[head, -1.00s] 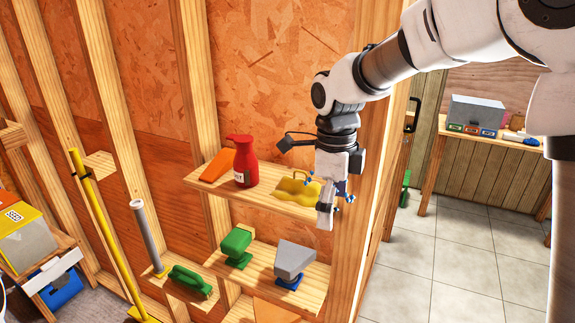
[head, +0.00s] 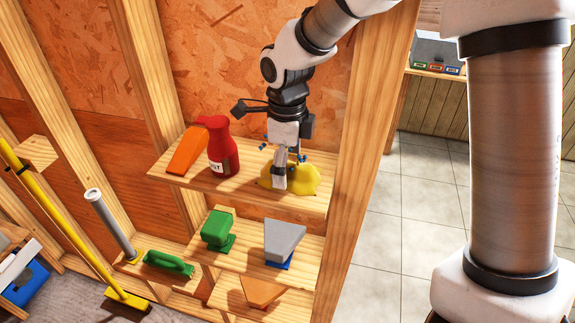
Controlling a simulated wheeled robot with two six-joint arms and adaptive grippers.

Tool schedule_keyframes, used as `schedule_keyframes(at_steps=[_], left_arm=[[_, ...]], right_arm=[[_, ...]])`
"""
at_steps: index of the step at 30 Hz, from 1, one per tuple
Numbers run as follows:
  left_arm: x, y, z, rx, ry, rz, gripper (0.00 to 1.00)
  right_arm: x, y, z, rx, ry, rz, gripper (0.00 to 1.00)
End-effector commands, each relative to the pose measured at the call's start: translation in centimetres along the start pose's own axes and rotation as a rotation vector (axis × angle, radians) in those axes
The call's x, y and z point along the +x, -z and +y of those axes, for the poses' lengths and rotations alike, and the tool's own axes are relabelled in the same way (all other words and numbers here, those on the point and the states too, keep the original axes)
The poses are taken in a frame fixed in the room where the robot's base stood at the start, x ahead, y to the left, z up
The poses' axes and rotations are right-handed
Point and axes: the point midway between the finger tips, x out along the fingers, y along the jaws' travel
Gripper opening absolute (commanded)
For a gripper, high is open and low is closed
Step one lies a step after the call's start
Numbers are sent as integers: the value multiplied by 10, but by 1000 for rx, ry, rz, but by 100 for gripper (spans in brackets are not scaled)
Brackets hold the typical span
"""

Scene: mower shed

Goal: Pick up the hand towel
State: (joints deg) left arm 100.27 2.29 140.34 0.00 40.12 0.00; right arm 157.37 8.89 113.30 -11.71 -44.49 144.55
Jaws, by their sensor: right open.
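The hand towel (head: 306,178) looks like a soft yellow lump on the upper wooden shelf (head: 240,184), near its right end. My right gripper (head: 287,174) points down over the towel from above. Its jaws are open, and the nearer finger covers part of the towel's front left. I cannot tell whether the fingers touch the towel. My left gripper is not in view.
A wooden post (head: 362,150) rises close on the right. The lower shelf holds a green block (head: 216,230) and a grey-and-blue tool (head: 284,240).

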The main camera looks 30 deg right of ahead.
Motion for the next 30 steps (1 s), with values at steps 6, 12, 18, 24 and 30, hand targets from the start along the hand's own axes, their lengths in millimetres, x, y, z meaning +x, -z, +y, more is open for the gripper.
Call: schedule_keyframes(at_steps=[6,12,18,24,30], left_arm=[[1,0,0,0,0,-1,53],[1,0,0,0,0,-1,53],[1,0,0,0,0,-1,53],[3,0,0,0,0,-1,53],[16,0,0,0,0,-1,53]], right_arm=[[0,0,0,0,0,0,54],[1,0,0,-1,-1,2,28],[2,0,0,-1,-1,2,27],[0,0,0,-1,-1,3,27],[-34,-1,-1,-1,6,-4,0]])
